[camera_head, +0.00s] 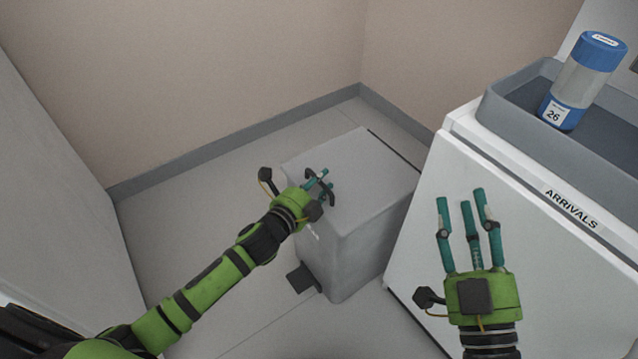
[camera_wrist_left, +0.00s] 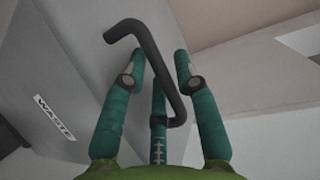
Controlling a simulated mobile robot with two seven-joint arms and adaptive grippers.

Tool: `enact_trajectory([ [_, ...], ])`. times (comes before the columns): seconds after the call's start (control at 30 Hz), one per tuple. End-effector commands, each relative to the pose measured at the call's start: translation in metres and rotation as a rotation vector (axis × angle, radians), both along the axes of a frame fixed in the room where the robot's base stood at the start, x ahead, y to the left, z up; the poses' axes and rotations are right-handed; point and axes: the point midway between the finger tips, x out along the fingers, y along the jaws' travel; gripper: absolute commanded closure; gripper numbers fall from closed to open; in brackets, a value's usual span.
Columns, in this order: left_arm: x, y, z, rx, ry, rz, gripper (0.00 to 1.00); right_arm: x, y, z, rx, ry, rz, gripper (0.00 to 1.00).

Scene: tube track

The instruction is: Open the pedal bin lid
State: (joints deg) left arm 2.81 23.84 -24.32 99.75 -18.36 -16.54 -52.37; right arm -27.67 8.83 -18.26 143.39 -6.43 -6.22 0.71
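The grey pedal bin (camera_head: 355,235) stands on the floor with its lid (camera_head: 365,165) down. Its dark pedal (camera_head: 302,278) sticks out low at the front left. My left gripper (camera_head: 325,180) is over the near left part of the lid. In the left wrist view its fingers (camera_wrist_left: 158,60) are apart, with a dark bent bar (camera_wrist_left: 160,60) passing between them. I cannot tell whether the bar is fixed to the bin or whether the fingers touch it. The bin's WASTE label (camera_wrist_left: 55,117) also shows there. My right gripper (camera_head: 465,205) is open and empty, in front of the white cabinet.
The white cabinet (camera_head: 480,250) stands close to the bin's right side. On it is a grey tray (camera_head: 492,112) labelled ARRIVALS, holding a blue-capped container (camera_head: 585,80) marked 26. Beige walls (camera_head: 200,80) close the back. Floor (camera_head: 190,215) left of the bin is clear.

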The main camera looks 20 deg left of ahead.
Motion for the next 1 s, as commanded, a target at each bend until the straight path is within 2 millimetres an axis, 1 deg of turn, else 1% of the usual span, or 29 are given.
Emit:
enact_trajectory([
  [0.27,0.001,0.0,0.0,-0.001,0.0,0.0,0.7,-0.001,0.0,0.002,0.003,-0.01,0.002,0.6],
  [0.3,0.001,0.0,0.0,-0.001,0.0,0.0,0.78,-0.001,0.0,0.002,0.003,-0.01,0.002,0.6],
  [0.33,0.001,0.0,0.0,-0.001,0.0,0.0,0.9,-0.001,0.0,0.002,0.002,-0.009,0.002,0.6],
  [0.37,0.001,0.0,0.0,-0.001,0.0,0.0,1.0,-0.001,0.0,0.002,0.002,-0.009,0.002,0.6],
  [0.7,0.001,0.0,0.001,0.001,0.002,0.0,1.0,0.001,0.0,-0.001,-0.003,0.01,-0.001,0.6],
  [0.87,0.001,0.0,0.004,0.006,0.007,0.0,1.0,0.009,-0.006,-0.025,-0.038,0.138,-0.025,0.6],
  [0.97,0.001,0.0,0.007,0.01,0.012,0.0,1.0,0.013,-0.013,-0.047,-0.069,0.255,-0.046,0.6],
  [1.0,0.002,0.0,0.008,0.012,0.014,0.0,1.0,0.014,-0.016,-0.058,-0.084,0.314,-0.056,0.6],
])
